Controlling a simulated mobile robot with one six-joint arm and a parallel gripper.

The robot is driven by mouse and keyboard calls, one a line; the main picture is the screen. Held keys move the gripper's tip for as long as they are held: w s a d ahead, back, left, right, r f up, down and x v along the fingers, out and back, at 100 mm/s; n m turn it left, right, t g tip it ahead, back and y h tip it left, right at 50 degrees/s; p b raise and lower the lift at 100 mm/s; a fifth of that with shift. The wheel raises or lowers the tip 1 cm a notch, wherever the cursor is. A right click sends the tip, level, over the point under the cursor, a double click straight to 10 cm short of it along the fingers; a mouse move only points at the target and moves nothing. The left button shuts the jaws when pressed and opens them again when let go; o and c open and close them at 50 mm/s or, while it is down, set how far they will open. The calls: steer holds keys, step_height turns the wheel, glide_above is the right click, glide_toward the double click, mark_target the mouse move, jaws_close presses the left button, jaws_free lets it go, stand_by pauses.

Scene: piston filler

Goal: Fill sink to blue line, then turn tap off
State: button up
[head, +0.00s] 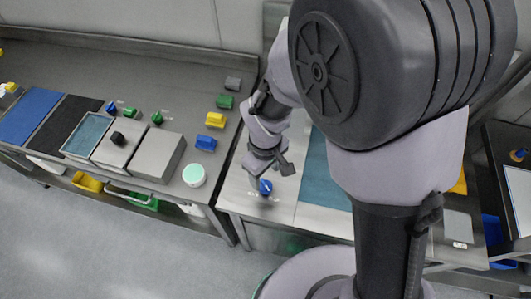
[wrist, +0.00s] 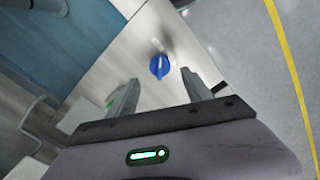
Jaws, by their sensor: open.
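A round blue knob (head: 265,187) with a pale pointer mark sits on the grey metal counter, left of a teal sink basin (head: 316,165). The knob also shows in the wrist view (wrist: 159,66), just beyond and between the fingertips. My gripper (head: 272,172) is above and beside the knob, its fingers apart (wrist: 159,80) with nothing between them. The teal basin also shows at upper left in the wrist view (wrist: 65,35). My arm hides part of the basin in the head view. I cannot make out a blue line or the water level.
A bench at left holds a blue mat (head: 30,115), a black mat (head: 68,125), grey boxes (head: 157,157), a round white tub (head: 194,175) and several coloured blocks. A grey bent pipe (wrist: 35,108) shows at left in the wrist view. The floor (head: 90,240) in front is clear.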

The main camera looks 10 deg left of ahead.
step_height(320, 180, up, 10)
steer(key=p, duration=0.2)
steer(key=shift+r+p, duration=0.25)
steer(key=shift+p, duration=0.15)
steer(key=s+d+r+m+t+y+b, duration=0.1)
steer(key=s+d+r+m+t+b, duration=0.2)
steer(key=d+m, duration=0.4)
steer(key=s+d+r+m+t+y+b, duration=0.1)
steer(key=s+d+r+m+b, duration=0.3)
steer(key=d+m, duration=0.4)
steer(key=shift+s+d+r+m+t+b, duration=0.25)
steer(key=shift+d+r+t+b, duration=0.3)
steer(key=shift+r+t+b, duration=0.3)
steer(key=shift+f, duration=0.1)
